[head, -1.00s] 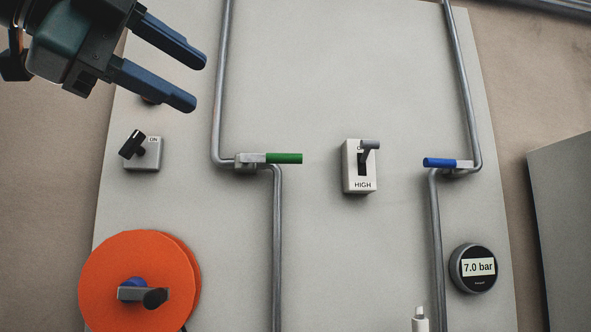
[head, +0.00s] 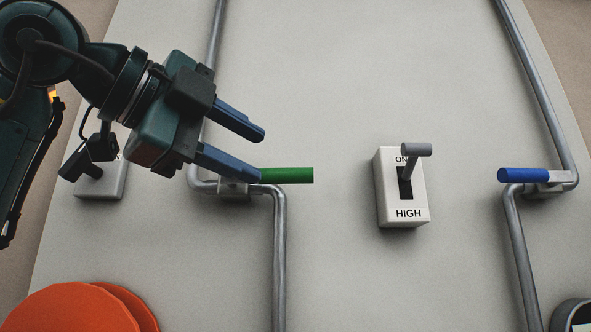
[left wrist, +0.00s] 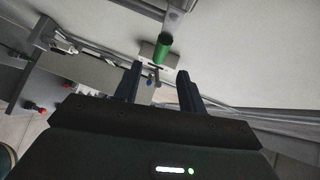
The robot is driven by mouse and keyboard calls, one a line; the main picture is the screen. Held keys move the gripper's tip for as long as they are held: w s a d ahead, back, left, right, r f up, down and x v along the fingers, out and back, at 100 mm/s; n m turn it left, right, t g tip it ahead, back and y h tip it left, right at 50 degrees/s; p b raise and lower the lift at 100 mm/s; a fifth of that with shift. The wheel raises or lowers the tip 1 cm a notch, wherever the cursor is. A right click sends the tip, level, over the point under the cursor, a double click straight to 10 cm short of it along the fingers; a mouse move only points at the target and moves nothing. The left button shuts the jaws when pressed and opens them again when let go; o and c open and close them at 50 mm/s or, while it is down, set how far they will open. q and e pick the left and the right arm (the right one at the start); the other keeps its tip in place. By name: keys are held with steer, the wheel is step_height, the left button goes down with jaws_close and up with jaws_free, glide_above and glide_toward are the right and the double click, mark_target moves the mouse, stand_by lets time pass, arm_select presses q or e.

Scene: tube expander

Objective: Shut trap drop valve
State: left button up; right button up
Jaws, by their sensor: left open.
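A green valve handle (head: 287,175) points right, level, from the left pipe. A blue valve handle (head: 523,174) points left, level, from the right pipe. I cannot tell from any label which one is the trap drop valve. My left gripper (head: 261,156) is open and empty at the upper left of the green handle. Its lower finger overlaps the handle's left end in the head view; contact cannot be told. In the left wrist view, the green handle (left wrist: 163,50) shows end-on, ahead of the open fingers (left wrist: 158,84) and roughly between them. My right gripper is out of view.
A white switch box (head: 403,190) marked HIGH, with a grey lever, stands between the pipes. A small box with a black knob (head: 98,182) is behind my left arm. An orange reel (head: 75,310) is at the lower left, a gauge (head: 574,312) at the lower right.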

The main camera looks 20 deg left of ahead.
mark_target(285, 171)
arm_select(q)
steer(key=p+x, duration=0.2)
steer(key=x, duration=0.6)
steer(key=shift+w+d+f, duration=0.1)
steer(key=shift+w, duration=0.2)
jaws_close()
